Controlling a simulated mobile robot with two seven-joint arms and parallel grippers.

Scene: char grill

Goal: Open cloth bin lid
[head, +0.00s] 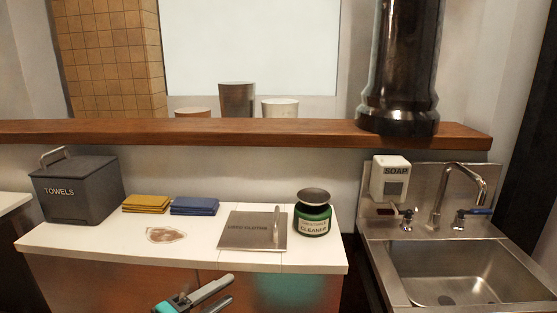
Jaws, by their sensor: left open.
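The cloth bin lid (245,236) is a flat grey metal plate on the white counter, with lettering that looks like "USED CLOTHS". It appears shut, level with the counter top. An upright pale handle (277,222) stands near its right edge. My left gripper (229,290) is at the bottom of the head view, in front of the counter's front edge and below the lid in the picture. Its fingers are apart, with nothing between them, and it is clear of the lid and handle. The bin's inside is hidden. My right gripper is out of view.
A green cleaner jar (312,214) stands close right of the lid. Folded blue cloths (195,206), yellow cloths (146,204) and a dark towels box (75,192) are left. A brown stain (165,235) marks the counter (110,246). A wooden shelf (250,132) overhangs behind; a sink (470,272) is right.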

